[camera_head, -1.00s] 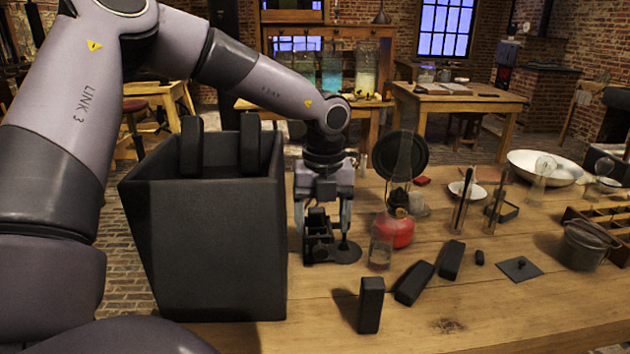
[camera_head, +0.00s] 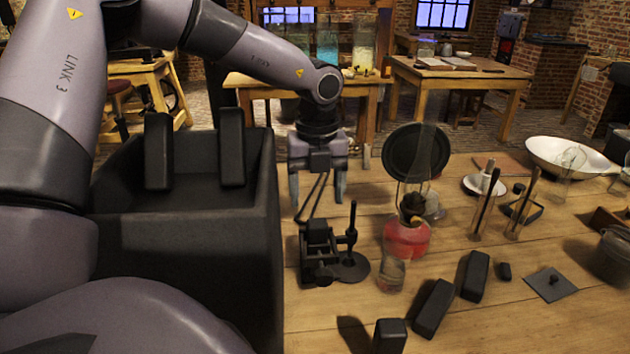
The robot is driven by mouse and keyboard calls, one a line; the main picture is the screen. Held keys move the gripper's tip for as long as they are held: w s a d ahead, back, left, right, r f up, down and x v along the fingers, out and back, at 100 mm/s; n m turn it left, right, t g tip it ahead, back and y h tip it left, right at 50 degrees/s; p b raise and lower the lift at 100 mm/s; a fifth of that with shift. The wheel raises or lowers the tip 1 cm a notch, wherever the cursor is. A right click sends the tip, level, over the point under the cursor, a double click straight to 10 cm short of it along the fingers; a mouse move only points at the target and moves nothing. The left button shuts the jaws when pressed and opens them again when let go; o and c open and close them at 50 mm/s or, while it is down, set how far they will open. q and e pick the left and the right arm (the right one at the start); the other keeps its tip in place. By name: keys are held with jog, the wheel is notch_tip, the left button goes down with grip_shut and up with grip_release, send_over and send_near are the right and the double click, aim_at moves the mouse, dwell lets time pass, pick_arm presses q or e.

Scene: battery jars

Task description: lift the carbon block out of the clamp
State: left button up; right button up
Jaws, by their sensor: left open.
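The clamp (camera_head: 318,268) is a small black device on the table, with a thin upright rod and a round base at its right. A dark block (camera_head: 317,238) seems to sit in the clamp, but the two are so alike in colour that I cannot tell their edges clearly. My left gripper (camera_head: 317,196) points down above and behind the clamp. My right gripper is not in view.
A large black box (camera_head: 190,260) with two upright dark blocks stands left of the clamp. A red oil lamp (camera_head: 405,238) and a glass beaker (camera_head: 391,272) stand close on its right. Several dark blocks (camera_head: 433,308) lie in front. Two tubes (camera_head: 487,205) stand farther right.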

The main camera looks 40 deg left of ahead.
aim_at(317, 222)
pick_arm(q)
jog(key=shift+f+p, duration=0.35)
jog(key=shift+f, duration=3.15)
jog(key=c, duration=1.2)
jog(key=shift+s+d+b, duration=0.1)
jog(key=shift+b, duration=0.5)
jog(key=shift+r, duration=0.1)
jog(key=shift+r+p, duration=2.6)
jog(key=shift+r, duration=3.35)
